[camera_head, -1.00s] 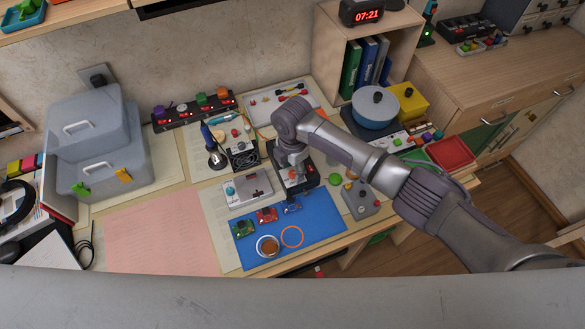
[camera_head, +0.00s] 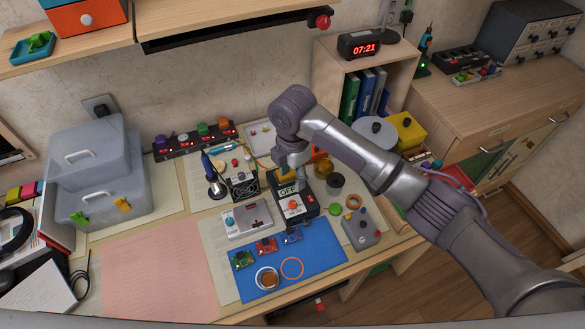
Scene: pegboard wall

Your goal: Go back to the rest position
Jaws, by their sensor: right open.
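My right arm comes in from the right edge and reaches over the desk. My right gripper (camera_head: 296,172) points down, open, above the back part of a black box (camera_head: 294,206) with an OFF label and an orange-red button. I see nothing held between its fingers, and I cannot tell how far it is above the box. The arm hides part of the desk behind the box. My left gripper is out of view.
A blue mat (camera_head: 290,262) with small boards lies in front of the box. A grey button box (camera_head: 360,229) stands to its right. Stacked grey bins (camera_head: 98,190) are at left. A shelf (camera_head: 230,22) overhangs the back. The pink sheet (camera_head: 160,275) is clear.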

